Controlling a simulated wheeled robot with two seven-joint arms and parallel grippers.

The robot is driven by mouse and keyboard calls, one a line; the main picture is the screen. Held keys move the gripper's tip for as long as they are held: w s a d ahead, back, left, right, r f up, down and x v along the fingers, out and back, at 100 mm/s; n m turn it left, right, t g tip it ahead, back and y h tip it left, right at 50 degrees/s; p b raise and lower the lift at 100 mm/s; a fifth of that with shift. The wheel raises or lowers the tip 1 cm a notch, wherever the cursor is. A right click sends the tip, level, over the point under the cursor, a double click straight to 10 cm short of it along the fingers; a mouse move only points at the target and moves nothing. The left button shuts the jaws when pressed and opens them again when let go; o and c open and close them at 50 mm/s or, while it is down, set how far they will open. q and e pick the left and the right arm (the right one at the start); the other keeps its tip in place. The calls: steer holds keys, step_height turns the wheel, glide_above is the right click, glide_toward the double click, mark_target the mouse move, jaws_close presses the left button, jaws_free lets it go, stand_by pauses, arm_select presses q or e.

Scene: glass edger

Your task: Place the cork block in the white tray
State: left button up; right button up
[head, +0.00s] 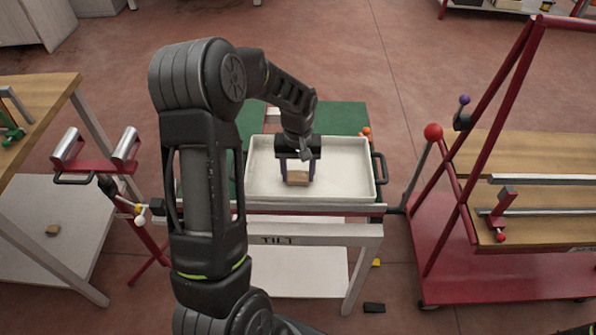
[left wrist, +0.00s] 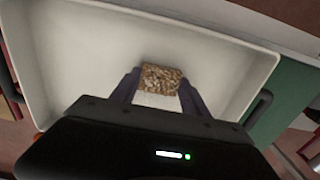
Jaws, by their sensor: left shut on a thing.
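The cork block (head: 297,178) is brown and small, held between the two fingers of my left gripper (head: 297,172). The left wrist view also shows the speckled cork block (left wrist: 161,78) between the dark fingers of the gripper (left wrist: 158,92). The white tray (head: 345,180) is shallow and rectangular, and the block is within its outline, near the middle. I cannot tell whether the block touches the tray floor. The tray's pale floor and walls (left wrist: 85,55) surround the fingers in the left wrist view. My right gripper is not in view.
The tray sits on a white-framed stand (head: 365,240) with a green top (head: 345,118). A red cart with wooden shelves (head: 540,160) stands to the right. A wooden bench (head: 40,95) is at the left. A small brown piece (head: 52,230) lies on a low shelf.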

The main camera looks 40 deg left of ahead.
mark_target(298, 176)
arm_select(q)
steer(key=shift+f, duration=0.2)
steer(key=o, duration=1.3)
steer(key=shift+r, duration=0.15)
step_height(298, 176, up, 12)
steer(key=shift+r+b, duration=0.1)
steer(key=shift+b, duration=0.45)
